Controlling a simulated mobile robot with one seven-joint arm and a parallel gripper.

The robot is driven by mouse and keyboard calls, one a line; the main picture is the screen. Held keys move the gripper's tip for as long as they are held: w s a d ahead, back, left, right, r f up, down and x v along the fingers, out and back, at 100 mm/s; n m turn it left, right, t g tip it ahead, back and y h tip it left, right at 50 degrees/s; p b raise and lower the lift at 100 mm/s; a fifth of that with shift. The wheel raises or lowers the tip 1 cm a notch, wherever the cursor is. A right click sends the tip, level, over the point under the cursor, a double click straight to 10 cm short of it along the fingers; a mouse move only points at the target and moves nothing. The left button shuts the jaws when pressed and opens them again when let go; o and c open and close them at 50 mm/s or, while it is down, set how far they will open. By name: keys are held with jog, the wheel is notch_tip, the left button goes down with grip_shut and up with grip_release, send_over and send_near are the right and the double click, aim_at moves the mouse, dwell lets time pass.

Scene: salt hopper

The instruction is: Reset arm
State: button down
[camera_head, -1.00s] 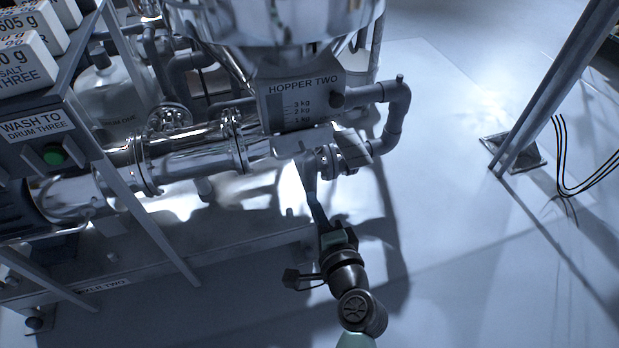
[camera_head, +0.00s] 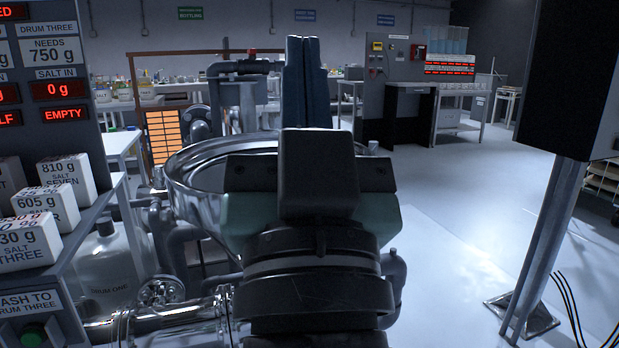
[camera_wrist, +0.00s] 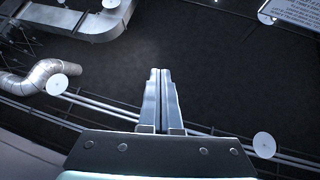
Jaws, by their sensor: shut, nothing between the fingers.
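My gripper (camera_head: 303,50) is raised in front of the head camera, with its fingers pointing up and pressed together. It holds nothing. In the wrist view my gripper (camera_wrist: 160,75) shows two grey fingers side by side, closed, against a dark ceiling. The steel hopper (camera_head: 190,180) stands behind my wrist, which hides much of its bowl and the parts below it.
At the left is a panel (camera_head: 55,60) with red displays, above several labelled salt blocks (camera_head: 30,240). A metal post (camera_head: 545,250) stands at the right. Floor (camera_head: 460,220) between hopper and post is clear. Benches (camera_head: 455,95) are at the back.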

jog(key=s+r+t+h+p, duration=0.1)
jog(key=s+r+t+p, duration=0.1)
jog(key=s+r, duration=0.35)
notch_tip(320, 180, up, 34)
jog(key=w+p, duration=0.1)
jog(key=p, duration=3.2)
jog(key=shift+w+d+f+g+p, duration=0.15)
jog(key=shift+w+d+g+p, duration=0.1)
jog(key=shift+w+g+p, duration=0.1)
